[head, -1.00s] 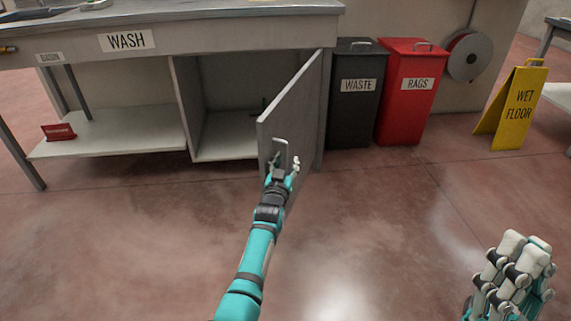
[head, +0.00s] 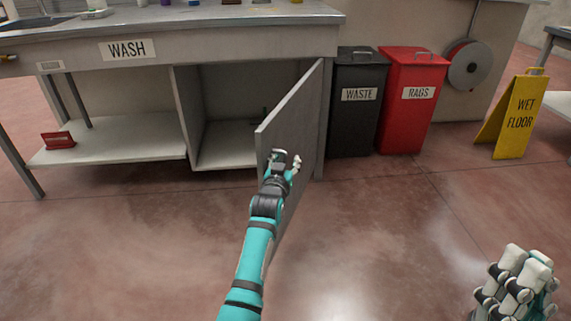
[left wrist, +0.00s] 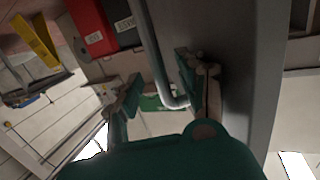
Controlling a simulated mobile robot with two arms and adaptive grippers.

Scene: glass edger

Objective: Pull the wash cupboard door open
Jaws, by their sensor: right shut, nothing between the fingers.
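The grey wash cupboard door (head: 299,128) stands part open under the bench marked WASH (head: 127,49), swung out toward me. My left gripper (head: 285,160) is at the door's outer face near its free edge, and hides the handle in the head view. In the left wrist view the grey bar handle (left wrist: 153,50) runs between the two spread fingers of this gripper (left wrist: 158,90). The bar is nearer the finger on the door side, with a gap to the other; contact is unclear. My right gripper (head: 519,280) is shut and empty at the lower right, away from the door.
Black WASTE bin (head: 357,125) and red RAGS bin (head: 407,125) stand right of the cupboard. A yellow WET FLOOR sign (head: 514,115) stands further right. A red object (head: 58,140) sits on the low shelf (head: 115,145). The floor (head: 390,230) in front is clear.

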